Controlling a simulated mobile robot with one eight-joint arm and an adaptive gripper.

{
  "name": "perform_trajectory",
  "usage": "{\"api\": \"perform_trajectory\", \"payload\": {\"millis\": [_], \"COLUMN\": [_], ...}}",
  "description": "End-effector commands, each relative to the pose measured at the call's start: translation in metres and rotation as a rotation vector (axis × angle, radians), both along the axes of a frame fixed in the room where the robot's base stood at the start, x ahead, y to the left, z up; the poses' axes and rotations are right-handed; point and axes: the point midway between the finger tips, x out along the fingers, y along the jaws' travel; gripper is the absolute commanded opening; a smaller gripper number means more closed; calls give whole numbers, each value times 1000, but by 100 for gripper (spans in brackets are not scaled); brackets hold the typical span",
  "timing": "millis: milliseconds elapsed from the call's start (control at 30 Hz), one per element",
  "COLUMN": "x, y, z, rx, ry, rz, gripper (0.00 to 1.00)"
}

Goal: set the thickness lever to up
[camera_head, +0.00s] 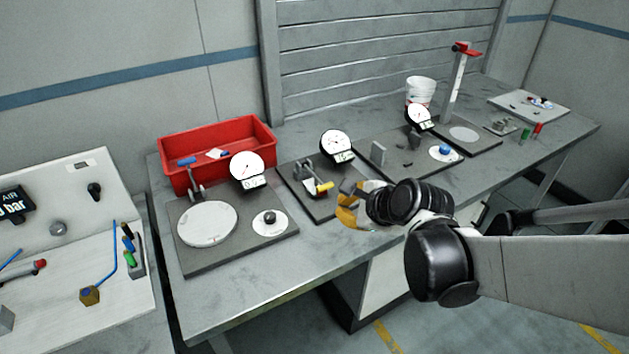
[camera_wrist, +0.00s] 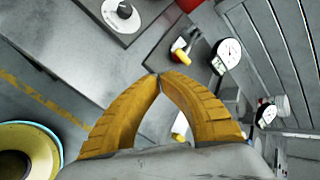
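A lever with a yellow handle (camera_head: 323,187) stands on the middle dark plate, beside a round dial gauge (camera_head: 336,146). In the wrist view the yellow handle (camera_wrist: 181,55) lies just beyond my fingertips, apart from them. A lever with a blue handle (camera_head: 187,161) stands on the left plate. No readable label shows which lever is the thickness lever. My gripper (camera_head: 346,207) has yellow fingers and is in front and to the right of the yellow-handled lever. In the wrist view its fingertips (camera_wrist: 160,76) meet with nothing held between them.
The left plate (camera_head: 190,258) carries a large disc and a black knob. A red bin (camera_head: 218,147) stands behind it. More gauge stations, a white bucket (camera_head: 420,92) and a tall red-topped post (camera_head: 456,85) stand to the right. The bench's front strip is clear.

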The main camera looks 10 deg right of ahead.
Motion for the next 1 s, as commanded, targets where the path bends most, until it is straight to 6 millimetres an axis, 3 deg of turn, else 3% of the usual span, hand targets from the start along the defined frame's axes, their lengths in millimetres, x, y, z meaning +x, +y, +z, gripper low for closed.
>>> {"api": "perform_trajectory", "payload": {"millis": [100,200,333,567,1000], "x": [29,44,53,68,127], "y": [-7,-12,-16,-12,7], "z": [-23,-36,-46,-59,-97], "rx": [347,579,763,823,820], "ry": [37,67,95,107,106], "rz": [-262,-422,-542,-579,-578], "gripper": [0,0,0,0,0]}}
